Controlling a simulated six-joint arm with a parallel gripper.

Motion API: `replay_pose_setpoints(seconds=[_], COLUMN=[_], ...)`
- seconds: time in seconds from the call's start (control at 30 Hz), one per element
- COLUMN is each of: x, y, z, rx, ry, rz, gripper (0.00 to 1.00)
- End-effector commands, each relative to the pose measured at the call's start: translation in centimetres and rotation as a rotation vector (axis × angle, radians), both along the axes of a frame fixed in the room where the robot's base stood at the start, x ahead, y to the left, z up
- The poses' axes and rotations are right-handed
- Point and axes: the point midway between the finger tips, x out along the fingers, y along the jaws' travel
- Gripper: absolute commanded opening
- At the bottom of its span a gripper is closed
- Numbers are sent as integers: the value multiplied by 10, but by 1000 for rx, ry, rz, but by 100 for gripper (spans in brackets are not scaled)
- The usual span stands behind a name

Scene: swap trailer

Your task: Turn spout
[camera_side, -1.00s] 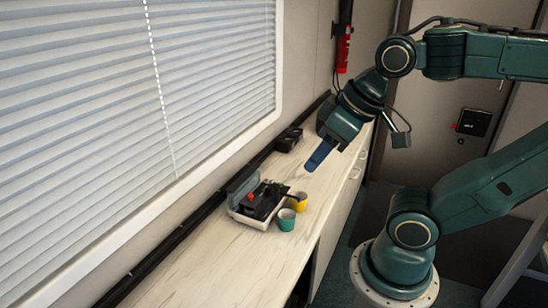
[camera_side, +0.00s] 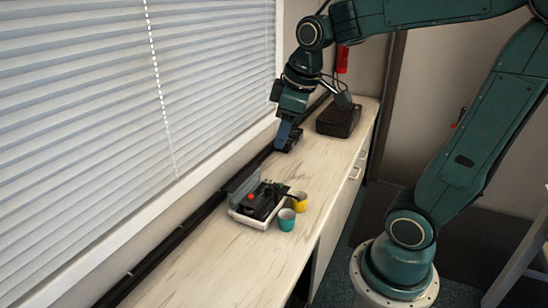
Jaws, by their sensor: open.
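A small machine (camera_side: 257,202) with a light tray-like base, dark top, red knob and raised grey lid sits on the counter. Its dark spout (camera_side: 289,197) seems to point right, toward two cups; it is too small to tell its exact angle. A teal cup (camera_side: 286,220) and a yellow cup (camera_side: 299,202) stand at its right side. My gripper (camera_side: 281,137) is open, with its blue fingers pointing down above the back of the counter. It is beyond the machine and apart from it, close to a small black object.
The small black object (camera_side: 293,139) lies by the wall behind the fingers. A larger black box (camera_side: 338,119) stands farther back. Window blinds (camera_side: 90,110) line the left wall. The front of the counter (camera_side: 215,262) is clear.

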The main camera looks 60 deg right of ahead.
Motion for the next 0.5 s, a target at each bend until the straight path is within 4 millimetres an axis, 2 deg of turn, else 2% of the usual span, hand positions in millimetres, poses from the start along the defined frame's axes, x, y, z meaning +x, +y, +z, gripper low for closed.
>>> replay_pose_setpoints(seconds=[0.2, 0.5], x=[35, 74], y=[-34, -86], z=[-16, -52], rx=[-30, -48], ry=[79, 178], rz=[91, 230], gripper=[43, 43])
